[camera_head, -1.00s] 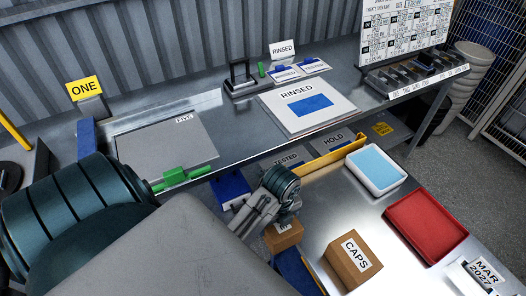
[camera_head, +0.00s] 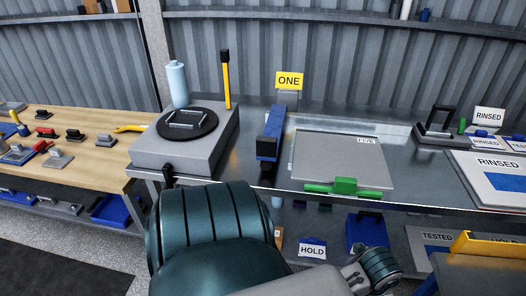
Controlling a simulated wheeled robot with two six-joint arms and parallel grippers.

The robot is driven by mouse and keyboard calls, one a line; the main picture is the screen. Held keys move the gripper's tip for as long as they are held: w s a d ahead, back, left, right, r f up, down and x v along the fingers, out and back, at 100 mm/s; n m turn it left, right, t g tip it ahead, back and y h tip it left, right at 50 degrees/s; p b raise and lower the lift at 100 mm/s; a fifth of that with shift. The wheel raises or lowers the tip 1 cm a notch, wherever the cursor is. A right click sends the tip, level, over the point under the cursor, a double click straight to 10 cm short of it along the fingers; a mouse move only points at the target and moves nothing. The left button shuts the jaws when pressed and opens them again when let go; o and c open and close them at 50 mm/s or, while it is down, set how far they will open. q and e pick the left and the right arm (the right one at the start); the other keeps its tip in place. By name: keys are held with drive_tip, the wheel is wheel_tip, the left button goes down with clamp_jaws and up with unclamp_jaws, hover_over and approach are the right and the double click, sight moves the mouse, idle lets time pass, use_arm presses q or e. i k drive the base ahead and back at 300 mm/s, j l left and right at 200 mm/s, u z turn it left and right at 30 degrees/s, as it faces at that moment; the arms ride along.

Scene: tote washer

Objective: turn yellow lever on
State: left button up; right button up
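The yellow lever (camera_head: 226,82) is an upright yellow stick with a black tip. It stands at the back right of a grey box-shaped unit (camera_head: 150,153) with a round black plate (camera_head: 187,124) on top. My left arm fills the lower middle of the view. Its gripper (camera_head: 352,280) is low at the bottom, right of and well apart from the lever. The gripper's fingers are small and partly hidden by my own arm, so its opening is unclear. My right gripper is not in view.
A light-blue bottle (camera_head: 177,84) stands left of the lever. A grey lid with a green handle (camera_head: 344,186) lies on the metal bench. A wooden bench (camera_head: 70,150) holds several tools.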

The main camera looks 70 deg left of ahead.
sight(225, 54)
drive_tip(key=i+u, duration=0.15)
drive_tip(key=u, duration=1.6)
